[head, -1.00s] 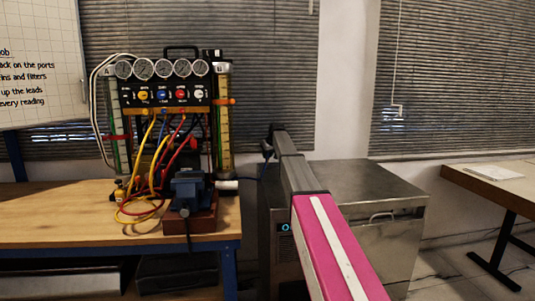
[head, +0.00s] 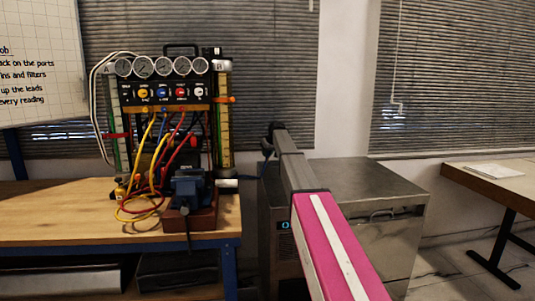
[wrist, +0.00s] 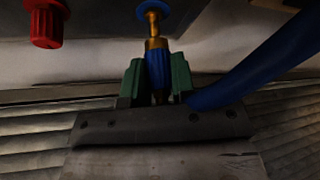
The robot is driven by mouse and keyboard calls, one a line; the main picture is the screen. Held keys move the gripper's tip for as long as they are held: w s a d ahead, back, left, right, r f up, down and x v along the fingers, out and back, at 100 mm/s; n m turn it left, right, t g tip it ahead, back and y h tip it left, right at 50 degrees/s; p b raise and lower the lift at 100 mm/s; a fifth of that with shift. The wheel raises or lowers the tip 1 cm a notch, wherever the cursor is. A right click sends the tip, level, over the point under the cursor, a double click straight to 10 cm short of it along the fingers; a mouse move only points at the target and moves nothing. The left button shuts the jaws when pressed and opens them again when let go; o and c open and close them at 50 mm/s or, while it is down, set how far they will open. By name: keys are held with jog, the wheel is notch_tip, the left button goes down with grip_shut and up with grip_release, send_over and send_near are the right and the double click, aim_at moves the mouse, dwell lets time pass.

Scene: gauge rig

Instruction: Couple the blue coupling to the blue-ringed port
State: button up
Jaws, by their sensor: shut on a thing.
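In the wrist view the blue coupling (wrist: 156,72) stands upright between the green fingers of my gripper (wrist: 158,62), which is shut on it. A brass collar shows at the coupling's top. Just above, in line with it, is a brass stem below a blue ring, the blue-ringed port (wrist: 153,9). The stem and collar appear to meet, but I cannot tell whether they are locked together. In the head view the end of my arm is dark and small, right of the gauge rig (head: 165,92); the coupling cannot be made out there.
A thick blue hose (wrist: 255,65) runs up to the right beside my gripper. A red fitting (wrist: 45,24) hangs at the upper left. In the head view, a vise (head: 190,187) and yellow and red leads crowd the wooden bench (head: 60,212). A metal cabinet (head: 365,190) stands right.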

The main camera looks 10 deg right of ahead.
jog(key=shift+f, duration=1.3)
dwell(0.7)
jog(key=o, duration=1.3)
jog(key=shift+r, duration=0.1)
